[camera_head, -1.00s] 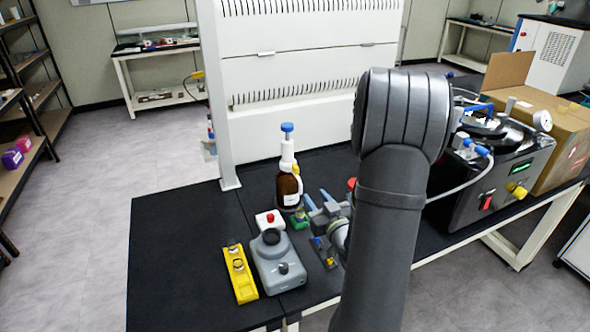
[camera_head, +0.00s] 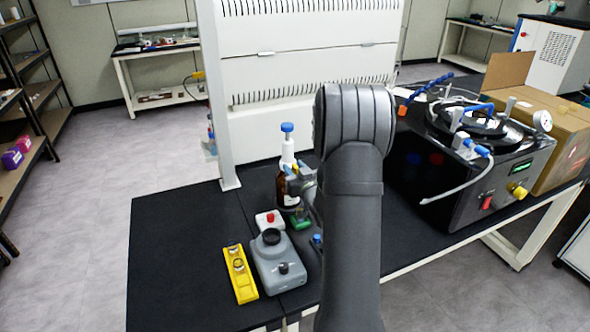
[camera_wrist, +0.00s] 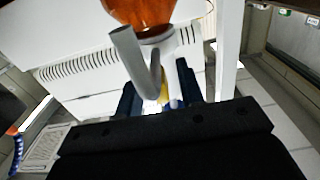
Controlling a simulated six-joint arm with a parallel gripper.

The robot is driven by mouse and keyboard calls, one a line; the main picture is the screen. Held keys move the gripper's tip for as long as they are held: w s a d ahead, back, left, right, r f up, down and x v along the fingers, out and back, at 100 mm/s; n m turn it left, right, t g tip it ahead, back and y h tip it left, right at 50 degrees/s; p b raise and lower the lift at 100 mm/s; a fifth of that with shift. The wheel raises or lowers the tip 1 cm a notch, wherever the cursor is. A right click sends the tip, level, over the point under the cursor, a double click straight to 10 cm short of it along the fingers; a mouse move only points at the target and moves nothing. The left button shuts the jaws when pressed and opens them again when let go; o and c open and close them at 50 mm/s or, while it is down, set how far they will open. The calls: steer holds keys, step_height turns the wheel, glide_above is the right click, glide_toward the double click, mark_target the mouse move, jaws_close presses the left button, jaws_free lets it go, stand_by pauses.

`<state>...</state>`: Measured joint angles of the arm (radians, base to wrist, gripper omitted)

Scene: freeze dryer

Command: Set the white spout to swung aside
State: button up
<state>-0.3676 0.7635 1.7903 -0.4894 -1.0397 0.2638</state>
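A brown bottle (camera_head: 286,192) stands upright on the black bench, topped by a white dispenser (camera_head: 287,150) with a blue cap. In the wrist view, the brown bottle (camera_wrist: 143,12) appears inverted at the top. The white spout (camera_wrist: 133,58) juts toward the camera there and bends beside the dispenser. My gripper (camera_wrist: 160,92) has its two dark blue fingers apart, with the spout's bent part in front of the gap. I cannot tell whether they touch it. In the head view, my gripper (camera_head: 299,182) is at the bottle's right side, partly hidden by my arm; the spout is mostly hidden.
A grey device (camera_head: 277,262), a yellow holder (camera_head: 240,275) and a small white box with a red knob (camera_head: 268,220) stand in front of the bottle. The black machine (camera_head: 480,175) with a hanging tube is at the right. A white panel unit (camera_head: 300,75) rises behind.

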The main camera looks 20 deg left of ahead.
jaws_close()
steer(key=shift+s+a+h, duration=0.15)
steer(key=shift+h, duration=0.15)
steer(key=shift+s+a+m+t+h, duration=0.25)
steer(key=shift+a+m+t+h, duration=0.1)
steer(key=shift+m+t+h, duration=0.45)
steer(key=shift+s+a+m+t+h, duration=0.25)
steer(key=shift+a+m+t+h, duration=0.1)
steer(key=shift+m+t+h, duration=0.45)
steer(key=a+m+h, duration=0.1)
steer(key=m+h, duration=0.2)
steer(key=h, duration=0.1)
steer(key=a+m+h, duration=0.2)
steer(key=m+h, duration=0.1)
steer(key=h, duration=0.2)
steer(key=a+m+t+h, duration=0.1)
steer(key=m+h, duration=0.2)
steer(key=h, duration=0.2)
steer(key=shift+s+a, duration=0.15)
steer(key=shift+a, duration=0.2)
steer(key=m+h, duration=0.1)
steer(key=a+m+g+h, duration=0.1)
steer(key=h, duration=0.1)
steer(key=shift+w, duration=0.2)
steer(key=shift+w+a+m+g+h, duration=0.15)
steer(key=shift+m+g+h, duration=0.15)
steer(key=shift+m+h, duration=0.25)
steer(key=shift+w+a+m+g+h, duration=0.1)
steer(key=shift+m+g+h, duration=0.25)
steer(key=shift+h, duration=0.3)
